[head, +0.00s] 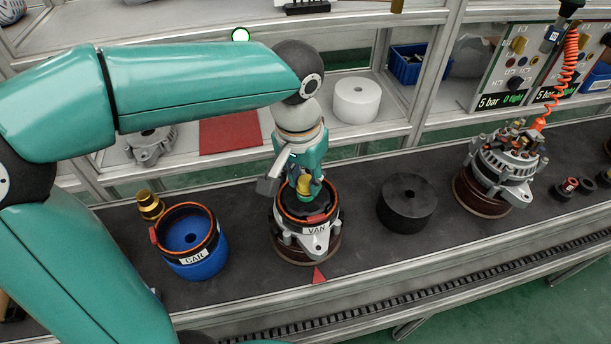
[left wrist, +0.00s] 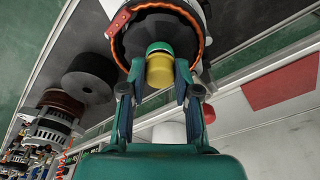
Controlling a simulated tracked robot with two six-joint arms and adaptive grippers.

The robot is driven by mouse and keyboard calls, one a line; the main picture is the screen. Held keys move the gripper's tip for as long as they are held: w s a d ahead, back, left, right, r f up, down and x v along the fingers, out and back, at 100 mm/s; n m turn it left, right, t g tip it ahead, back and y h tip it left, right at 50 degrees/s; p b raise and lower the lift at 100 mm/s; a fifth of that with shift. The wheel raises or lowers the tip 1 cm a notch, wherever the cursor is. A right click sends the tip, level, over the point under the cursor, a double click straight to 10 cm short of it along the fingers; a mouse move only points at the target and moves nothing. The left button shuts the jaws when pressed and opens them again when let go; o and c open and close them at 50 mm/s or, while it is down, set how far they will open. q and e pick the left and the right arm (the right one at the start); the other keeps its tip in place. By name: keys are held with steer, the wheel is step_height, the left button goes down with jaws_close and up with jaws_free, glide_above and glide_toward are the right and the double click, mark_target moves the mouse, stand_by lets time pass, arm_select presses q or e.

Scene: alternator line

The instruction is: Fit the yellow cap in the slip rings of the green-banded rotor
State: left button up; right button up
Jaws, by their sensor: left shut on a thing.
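The yellow cap (head: 304,185) is between the fingers of my left gripper (head: 304,180), which is shut on it. The cap also shows in the left wrist view (left wrist: 160,71), with a green part (left wrist: 159,47) directly at its far end. In the head view they are over the middle of the open, orange-rimmed housing labelled VAN (head: 316,228). The green part may be the rotor's band; most of what lies below it is hidden by the gripper and the dark interior. I cannot tell whether the cap is seated. My right gripper is out of view.
A blue housing labelled CAR (head: 190,265) stands to the left, beside a brass-coloured part (head: 150,205). A black cylinder (head: 407,201) and an assembled alternator (head: 505,160) stand to the right. Bare belt lies between them. Behind is a shelf with a white roll (head: 357,100).

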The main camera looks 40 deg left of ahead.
arm_select(q)
steer(key=shift+f, duration=0.3)
steer(key=o, duration=0.8)
steer(key=r, duration=0.4)
steer(key=s+r, duration=0.1)
steer(key=r, duration=0.7)
steer(key=shift+s, duration=0.25)
